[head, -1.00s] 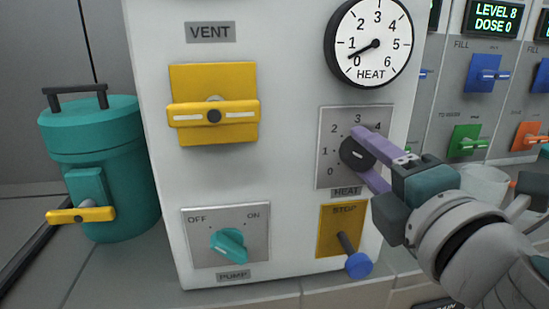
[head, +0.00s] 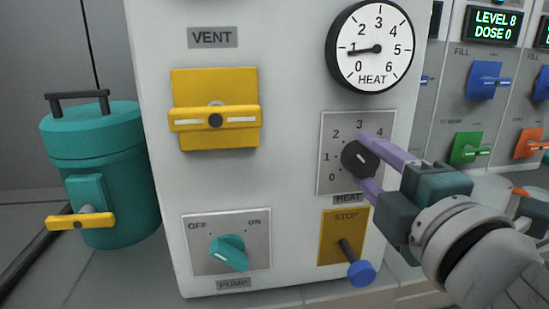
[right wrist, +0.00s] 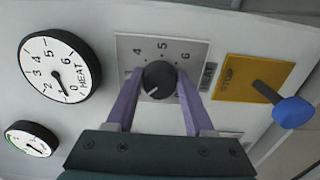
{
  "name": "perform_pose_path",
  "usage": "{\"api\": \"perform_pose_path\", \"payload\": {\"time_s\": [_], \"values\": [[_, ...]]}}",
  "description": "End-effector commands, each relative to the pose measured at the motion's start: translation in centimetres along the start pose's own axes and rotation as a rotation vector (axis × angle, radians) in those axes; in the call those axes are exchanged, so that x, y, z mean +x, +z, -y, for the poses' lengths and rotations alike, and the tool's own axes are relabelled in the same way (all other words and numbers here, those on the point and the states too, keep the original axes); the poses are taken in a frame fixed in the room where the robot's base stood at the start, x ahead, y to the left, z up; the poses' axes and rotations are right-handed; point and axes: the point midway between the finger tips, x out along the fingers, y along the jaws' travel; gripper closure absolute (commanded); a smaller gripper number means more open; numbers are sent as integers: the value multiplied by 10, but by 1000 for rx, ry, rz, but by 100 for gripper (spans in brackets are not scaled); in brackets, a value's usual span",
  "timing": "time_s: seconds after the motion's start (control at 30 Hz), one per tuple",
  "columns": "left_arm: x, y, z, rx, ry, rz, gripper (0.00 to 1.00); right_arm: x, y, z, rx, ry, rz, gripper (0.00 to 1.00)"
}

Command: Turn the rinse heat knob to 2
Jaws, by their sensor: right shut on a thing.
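The dark heat knob (head: 357,158) sits on a grey plate (head: 328,118) marked with numbers, above a HEAT label. Its white mark slants toward the upper left, roughly between 1 and 2. My right gripper (head: 367,162) is shut on the knob, its purple fingers on opposite sides. The right wrist view shows the knob (right wrist: 160,80) between both fingers (right wrist: 160,88); the near part of the dial numbers is hidden there. The round HEAT gauge (head: 388,68) above has its needle at about 1. My left gripper is out of view.
Just below my right gripper, a blue-tipped STOP lever (head: 360,273) sticks out. A yellow VENT handle (head: 215,118) and teal PUMP knob (head: 229,253) are to the left. A teal canister (head: 105,160) stands at far left; fill panels (head: 487,80) are at right.

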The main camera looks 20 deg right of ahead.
Motion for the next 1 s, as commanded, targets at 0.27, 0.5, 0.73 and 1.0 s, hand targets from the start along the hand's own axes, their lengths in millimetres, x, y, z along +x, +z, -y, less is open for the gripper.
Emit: {"api": "perform_pose_path", "payload": {"time_s": [0.27,0.5,0.73,1.0], "values": [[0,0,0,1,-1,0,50,0,0,0,-1,1,0,21],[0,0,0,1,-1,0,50,0,0,0,-1,0,0,17],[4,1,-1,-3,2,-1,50,-17,0,2,0,-2,-1,17],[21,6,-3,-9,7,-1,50,-67,0,5,2,-4,2,17]]}}
